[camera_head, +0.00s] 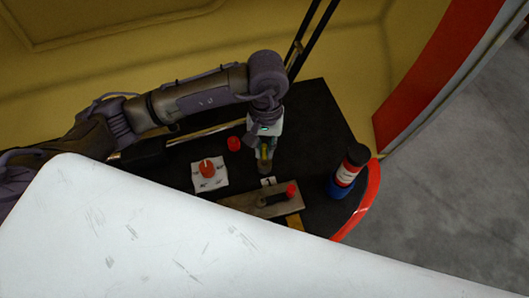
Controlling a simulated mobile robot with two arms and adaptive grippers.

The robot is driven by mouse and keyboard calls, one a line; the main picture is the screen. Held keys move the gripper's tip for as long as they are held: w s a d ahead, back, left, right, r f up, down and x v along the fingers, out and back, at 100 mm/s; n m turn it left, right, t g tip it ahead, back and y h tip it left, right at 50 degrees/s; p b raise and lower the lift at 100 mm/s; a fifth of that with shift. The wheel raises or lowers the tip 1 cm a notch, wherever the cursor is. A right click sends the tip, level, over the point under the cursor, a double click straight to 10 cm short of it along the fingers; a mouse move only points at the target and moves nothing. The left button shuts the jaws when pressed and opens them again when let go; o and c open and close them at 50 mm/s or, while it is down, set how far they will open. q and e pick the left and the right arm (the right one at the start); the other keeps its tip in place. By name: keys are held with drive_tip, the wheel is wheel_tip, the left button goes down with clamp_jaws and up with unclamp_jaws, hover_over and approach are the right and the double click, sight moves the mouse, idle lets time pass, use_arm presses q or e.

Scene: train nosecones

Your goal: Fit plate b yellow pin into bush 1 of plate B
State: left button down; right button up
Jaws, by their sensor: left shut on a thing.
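My left gripper (265,164) reaches in from the left and points down over the dark console. It is shut on the yellow pin (265,153), which shows as a small yellow strip between the fingers, mostly hidden by them. Plate B (240,201) is a grey metal plate below the gripper in the picture. A white label with a 1 (268,181) lies at its upper edge, just below the fingertips. Bush 1 is too small and dark to tell clearly. A red-topped pin (291,189) stands at the plate's right end. My right gripper is out of view.
A large white surface hides the foreground.

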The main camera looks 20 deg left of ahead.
sight(264, 161)
use_arm(q)
drive_tip(key=shift+w+f, duration=0.2)
drive_tip(key=shift+f, duration=1.9)
drive_tip(key=shift+f, duration=0.2)
drive_tip(key=c, duration=1.1)
unclamp_jaws()
drive_tip(key=shift+c, duration=0.2)
drive_tip(key=shift+r, duration=0.1)
wheel_tip(264, 161, up, 12)
drive_tip(key=w, duration=0.1)
drive_tip(key=shift+w+a+b, duration=0.2)
drive_tip(key=shift+w+b, duration=0.1)
drive_tip(key=shift+w, duration=0.1)
